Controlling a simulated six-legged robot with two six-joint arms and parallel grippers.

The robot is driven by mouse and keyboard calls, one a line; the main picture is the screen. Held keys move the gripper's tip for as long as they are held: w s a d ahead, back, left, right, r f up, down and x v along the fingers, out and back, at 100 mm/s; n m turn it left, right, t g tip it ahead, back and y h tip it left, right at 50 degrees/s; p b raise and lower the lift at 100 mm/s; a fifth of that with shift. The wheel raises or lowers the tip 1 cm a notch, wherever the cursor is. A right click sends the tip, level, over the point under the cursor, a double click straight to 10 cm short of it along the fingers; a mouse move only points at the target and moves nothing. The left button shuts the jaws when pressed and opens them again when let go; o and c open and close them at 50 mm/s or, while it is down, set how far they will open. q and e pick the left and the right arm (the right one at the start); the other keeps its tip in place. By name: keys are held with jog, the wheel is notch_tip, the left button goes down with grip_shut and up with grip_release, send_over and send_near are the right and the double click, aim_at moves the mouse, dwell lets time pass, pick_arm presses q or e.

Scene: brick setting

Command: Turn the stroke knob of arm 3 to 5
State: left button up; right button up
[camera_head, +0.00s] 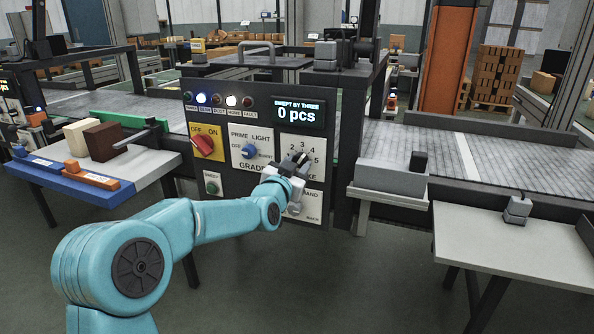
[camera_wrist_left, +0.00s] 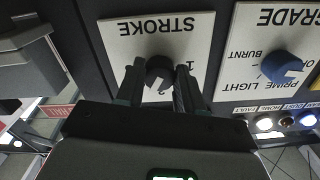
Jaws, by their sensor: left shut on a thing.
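The stroke knob (camera_wrist_left: 159,70) is dark and round, on a white plate marked STROKE (camera_wrist_left: 196,28), which shows upside down in the left wrist view. My left gripper (camera_wrist_left: 158,84) is shut on the knob, one finger on each side. In the head view my left gripper (camera_head: 297,163) is at the white stroke plate (camera_head: 300,142), whose numbers 2 to 5 show above it. The gripper hides most of the knob there, and I cannot tell which number it points to. My right gripper is not in view.
The display (camera_head: 298,112) reads "SWEPT BY THREE 0 pcs". Left of the stroke plate are a blue grade knob (camera_head: 249,151) and a red switch (camera_head: 203,145). A lower knob (camera_head: 294,208) sits just below my gripper. A grey table (camera_head: 500,240) stands at the right.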

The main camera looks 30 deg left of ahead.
pick_arm(q)
jog(key=m, duration=1.2)
jog(key=shift+a+r, duration=0.15)
dwell(0.5)
jog(key=o, duration=1)
jog(key=shift+o, duration=0.2)
jog(key=shift+s, duration=0.15)
jog(key=v, duration=1.6)
